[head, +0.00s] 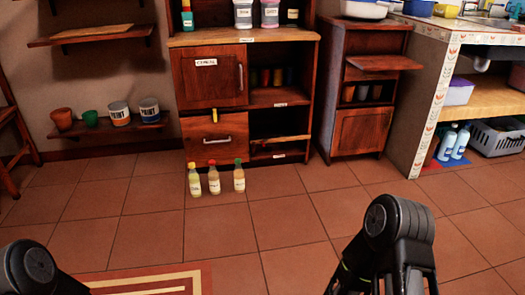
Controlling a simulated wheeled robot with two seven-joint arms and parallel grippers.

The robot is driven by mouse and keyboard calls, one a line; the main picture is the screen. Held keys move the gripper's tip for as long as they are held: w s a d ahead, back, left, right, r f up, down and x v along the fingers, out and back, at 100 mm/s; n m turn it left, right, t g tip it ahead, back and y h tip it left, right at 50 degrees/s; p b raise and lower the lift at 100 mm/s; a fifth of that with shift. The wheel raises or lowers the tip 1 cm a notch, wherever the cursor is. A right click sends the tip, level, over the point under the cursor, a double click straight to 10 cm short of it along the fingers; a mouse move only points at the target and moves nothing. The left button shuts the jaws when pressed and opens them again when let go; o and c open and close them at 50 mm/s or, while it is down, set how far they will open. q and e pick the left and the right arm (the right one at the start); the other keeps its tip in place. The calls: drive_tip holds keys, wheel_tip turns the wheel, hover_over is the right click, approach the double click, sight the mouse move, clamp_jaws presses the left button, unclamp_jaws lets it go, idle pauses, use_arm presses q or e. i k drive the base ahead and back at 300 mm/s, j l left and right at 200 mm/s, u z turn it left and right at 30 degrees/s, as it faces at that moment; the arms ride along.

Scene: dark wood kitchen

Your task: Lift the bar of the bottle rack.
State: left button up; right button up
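Three bottles with pale yellow, orange-pink and yellowish contents stand upright on the tiled floor: a left bottle (195,181), a middle bottle (214,181) and a right bottle (239,177). They are in front of a wooden cabinet (208,80). I cannot make out a bottle rack with certainty. A light bar-like strip (280,140) crosses the cabinet's low open compartment at the right; I cannot tell what it is. Dark parts of my two arms show at the bottom left and bottom right. The fingers of both grippers are out of view.
A second wooden cabinet (362,130) has a flap standing open. A tiled counter (432,85) stands at the right, with a grey basket (497,137) below. A wall shelf (110,129) holds pots and cans. A striped rug (150,282) lies in front; the middle floor is clear.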

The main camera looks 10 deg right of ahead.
sight(306, 137)
drive_tip(key=i+j, duration=0.1)
drive_tip(key=i, duration=0.75)
drive_tip(key=i+j, duration=0.15)
drive_tip(key=i, duration=0.7)
drive_tip(key=i+j, duration=0.1)
drive_tip(key=i, duration=0.75)
